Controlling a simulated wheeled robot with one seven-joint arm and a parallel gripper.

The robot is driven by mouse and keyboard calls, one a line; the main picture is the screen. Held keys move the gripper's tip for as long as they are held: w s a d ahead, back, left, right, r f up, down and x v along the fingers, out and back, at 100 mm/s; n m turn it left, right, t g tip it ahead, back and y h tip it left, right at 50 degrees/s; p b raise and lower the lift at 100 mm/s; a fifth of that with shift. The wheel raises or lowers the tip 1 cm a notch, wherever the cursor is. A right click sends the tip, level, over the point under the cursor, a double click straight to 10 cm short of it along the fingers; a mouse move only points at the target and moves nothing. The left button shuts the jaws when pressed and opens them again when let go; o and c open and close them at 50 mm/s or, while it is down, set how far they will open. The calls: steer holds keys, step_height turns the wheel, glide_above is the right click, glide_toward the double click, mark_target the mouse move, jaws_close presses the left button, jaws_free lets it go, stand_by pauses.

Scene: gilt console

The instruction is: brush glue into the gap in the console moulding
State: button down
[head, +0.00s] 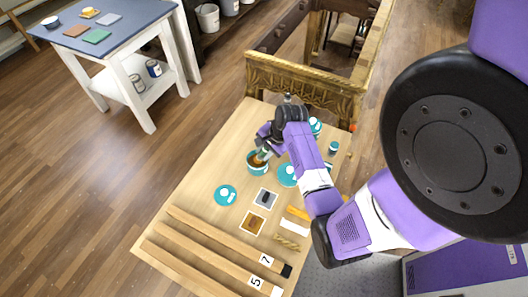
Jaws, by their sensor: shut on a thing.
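The gilt console (290,88) stands at the back of the wooden work board, its carved front rail facing me. The gap in its moulding is too small to make out. A teal bowl (249,168) with brown glue (256,161) stands on the board in front of the console. My gripper (264,151) is low over this bowl, pointing down into it. It is shut on a slim thing that looks like the brush, whose lower end reaches to the glue.
Teal dishes (225,195) lie around the bowl, with small square cards (252,222) nearer. Long wooden strips (205,244) with number labels lie along the front. A blue-topped table (100,25) stands at the upper left. Floor is free left of the board.

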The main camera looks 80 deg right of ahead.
steer(key=shift+f, duration=0.1)
step_height(320, 180, up, 3)
steer(key=p, duration=0.3)
steer(key=shift+f, duration=0.15)
steer(key=shift+r, duration=2.2)
